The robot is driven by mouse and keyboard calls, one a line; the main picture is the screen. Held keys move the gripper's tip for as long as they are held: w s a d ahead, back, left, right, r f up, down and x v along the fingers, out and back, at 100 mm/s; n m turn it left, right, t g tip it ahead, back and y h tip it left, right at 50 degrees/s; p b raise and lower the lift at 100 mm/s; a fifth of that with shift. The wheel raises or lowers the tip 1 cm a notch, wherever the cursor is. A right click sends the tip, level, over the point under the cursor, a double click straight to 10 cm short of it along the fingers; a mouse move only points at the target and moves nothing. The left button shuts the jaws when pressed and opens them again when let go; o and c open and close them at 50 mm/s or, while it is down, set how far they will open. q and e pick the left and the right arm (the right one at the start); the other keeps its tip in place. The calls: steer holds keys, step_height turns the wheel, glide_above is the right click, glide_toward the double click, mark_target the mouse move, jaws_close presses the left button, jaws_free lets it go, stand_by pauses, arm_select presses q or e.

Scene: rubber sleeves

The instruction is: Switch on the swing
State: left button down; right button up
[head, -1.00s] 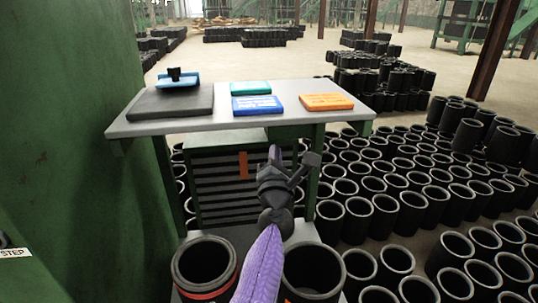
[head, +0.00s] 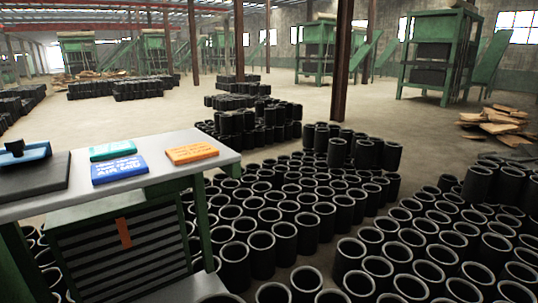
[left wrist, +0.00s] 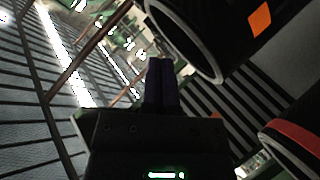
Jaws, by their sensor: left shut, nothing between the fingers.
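Nothing that I can identify as the swing or its switch shows in either view. My left gripper (left wrist: 160,66) shows in the left wrist view, with its dark fingers together and nothing between them. Just past the fingertips is a dark sleeve (left wrist: 186,40) with a pale rim; another dark sleeve with a red band (left wrist: 292,140) is at the right edge. I cannot tell whether the fingers touch anything. Neither gripper shows in the head view, and my right gripper is in no current view.
Green machines (head: 437,55) and open floor lie beyond.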

arm_select(q)
steer(key=s+a+f+m+g+y, duration=0.1)
steer(key=s+f+m+g+y, duration=0.15)
steer(key=s, duration=0.45)
steer(key=s+a+f+m+g+y, duration=0.1)
steer(key=s+a+f+m+g, duration=0.15)
steer(key=s, duration=0.35)
steer(key=s+f+m+g+y, duration=0.1)
steer(key=s+m+g, duration=0.1)
steer(key=s+g, duration=0.35)
step_height(320, 180, down, 20)
steer(key=s+b, duration=0.3)
steer(key=s+a+f+b, duration=0.3)
steer(key=s+f, duration=1)
steer(key=f, duration=0.1)
steer(key=shift+s+a+f+g+y, duration=0.2)
steer(key=shift+s+f+g+y, duration=0.05)
steer(key=shift+s+g+y, duration=0.1)
